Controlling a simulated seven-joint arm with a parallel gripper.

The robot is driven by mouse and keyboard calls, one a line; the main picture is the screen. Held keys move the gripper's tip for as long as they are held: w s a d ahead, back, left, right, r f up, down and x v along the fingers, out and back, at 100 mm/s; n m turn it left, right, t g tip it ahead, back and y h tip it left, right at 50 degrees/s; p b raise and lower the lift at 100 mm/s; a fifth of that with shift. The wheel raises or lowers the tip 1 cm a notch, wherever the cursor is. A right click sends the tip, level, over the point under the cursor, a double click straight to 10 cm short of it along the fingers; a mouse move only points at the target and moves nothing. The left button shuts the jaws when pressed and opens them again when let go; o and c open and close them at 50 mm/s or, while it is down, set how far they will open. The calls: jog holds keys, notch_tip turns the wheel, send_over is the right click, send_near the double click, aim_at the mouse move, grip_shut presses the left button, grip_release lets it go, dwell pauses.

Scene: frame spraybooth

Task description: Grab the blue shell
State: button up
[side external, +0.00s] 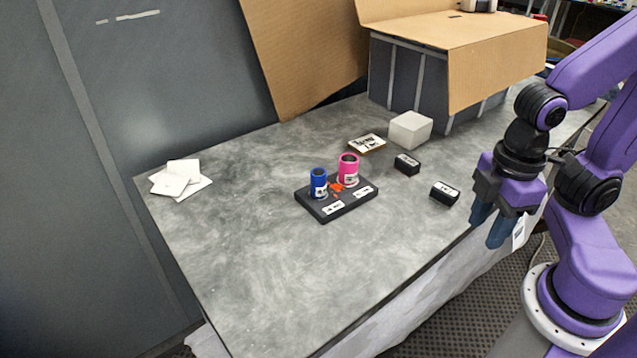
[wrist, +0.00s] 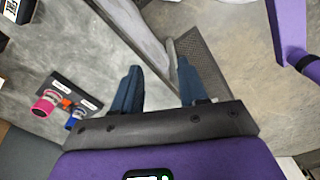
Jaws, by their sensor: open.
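The blue shell (side external: 319,183) is a small upright blue cylinder with a pale label. In the wrist view the blue shell (wrist: 73,121) is at the lower left, beside the pink one (wrist: 44,103). My gripper (side external: 484,228) is open and empty, with dark blue fingers pointing down near the table's front right edge. It is well to the right of the blue shell. In the wrist view the fingers (wrist: 158,75) are apart with nothing between them.
Two small black boxes (side external: 407,164) (side external: 445,193) lie between the tray and my gripper. A white block (side external: 410,130) and a flat labelled box (side external: 367,143) are behind. White sheets (side external: 181,179) lie far left. The grey table (side external: 260,270) is clear in front.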

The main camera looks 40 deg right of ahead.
dwell(0.4)
jog(key=o, duration=0.5)
jog(key=w+a+f+n+t+h, duration=0.1)
jog(key=w+a+n+h, duration=0.3)
jog(key=w, duration=0.6)
jog(key=w+a+f+n+t+h, duration=0.1)
jog(key=w+a+n+h, duration=0.15)
jog(key=w+a, duration=0.55)
jog(key=n+t+h, duration=0.3)
jog(key=h, duration=0.3)
send_near(318, 181)
jog(key=shift+n+h, duration=0.25)
jog(key=x, duration=0.8)
jog(key=shift+f, duration=0.25)
jog(key=shift+w+x, duration=0.2)
jog(key=shift+x, duration=1.15)
jog(key=shift+w+x, duration=0.25)
jog(key=shift+x, duration=1.1)
